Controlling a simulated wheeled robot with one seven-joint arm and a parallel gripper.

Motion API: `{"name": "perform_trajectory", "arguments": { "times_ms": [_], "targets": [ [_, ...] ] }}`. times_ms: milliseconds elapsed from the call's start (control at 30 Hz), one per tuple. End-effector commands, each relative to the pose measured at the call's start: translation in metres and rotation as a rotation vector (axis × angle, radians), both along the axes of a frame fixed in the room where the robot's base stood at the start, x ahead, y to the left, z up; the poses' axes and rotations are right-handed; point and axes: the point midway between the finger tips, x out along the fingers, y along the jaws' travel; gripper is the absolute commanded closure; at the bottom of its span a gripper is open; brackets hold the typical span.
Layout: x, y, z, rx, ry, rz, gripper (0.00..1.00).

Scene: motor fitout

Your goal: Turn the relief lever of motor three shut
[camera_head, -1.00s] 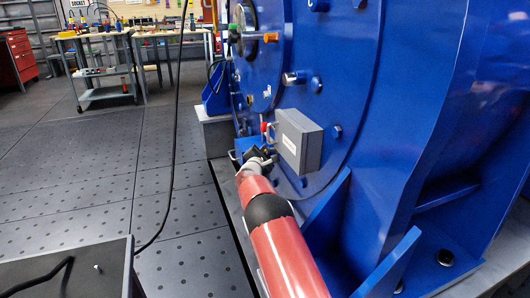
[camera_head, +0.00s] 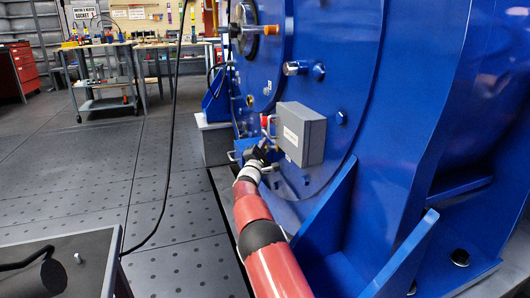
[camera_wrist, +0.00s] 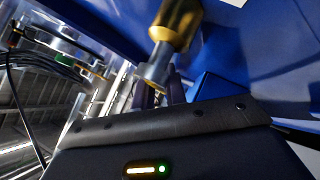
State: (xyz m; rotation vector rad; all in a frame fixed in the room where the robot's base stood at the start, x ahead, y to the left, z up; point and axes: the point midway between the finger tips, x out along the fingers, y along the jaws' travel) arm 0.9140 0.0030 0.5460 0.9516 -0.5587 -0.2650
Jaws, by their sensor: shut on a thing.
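The motor (camera_head: 350,60) is a large blue housing filling the right of the head view. The relief lever (camera_wrist: 152,72) shows in the wrist view as a short grey piece below a brass fitting (camera_wrist: 176,24) on the blue motor. My gripper (camera_head: 262,150) is low at the motor's left face, just left of a grey box. In the wrist view my gripper (camera_wrist: 162,92) is shut on the lever, with its dark fingers partly hidden behind the gripper body. The lever's exact angle cannot be told. In the head view the lever is hidden around my gripper.
The grey box (camera_head: 302,134) with a label juts from the motor close to my gripper. An orange-tipped fitting (camera_head: 270,30) sticks out above. A black cable (camera_head: 172,150) hangs left of the motor. A dark table (camera_head: 95,250) stands at the lower left. The floor between is clear.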

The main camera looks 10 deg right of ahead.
Motion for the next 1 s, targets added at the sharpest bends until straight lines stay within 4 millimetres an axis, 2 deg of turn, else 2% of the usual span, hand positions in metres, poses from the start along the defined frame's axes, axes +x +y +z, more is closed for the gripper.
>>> {"name": "perform_trajectory", "arguments": {
  "times_ms": [300, 767, 800, 933, 1000],
  "targets": [
    [-0.0002, -0.0004, 0.0023, 0.023, -0.101, -0.001, 1.0],
    [-0.0002, -0.0005, 0.003, 0.026, -0.114, -0.002, 1.0],
    [-0.0002, -0.0005, 0.003, 0.026, -0.114, -0.002, 0.83],
    [-0.0002, -0.0003, 0.0031, 0.025, -0.113, -0.002, 0.66],
    [-0.0002, -0.0003, 0.0033, 0.024, -0.114, -0.001, 0.65]
  ]
}}
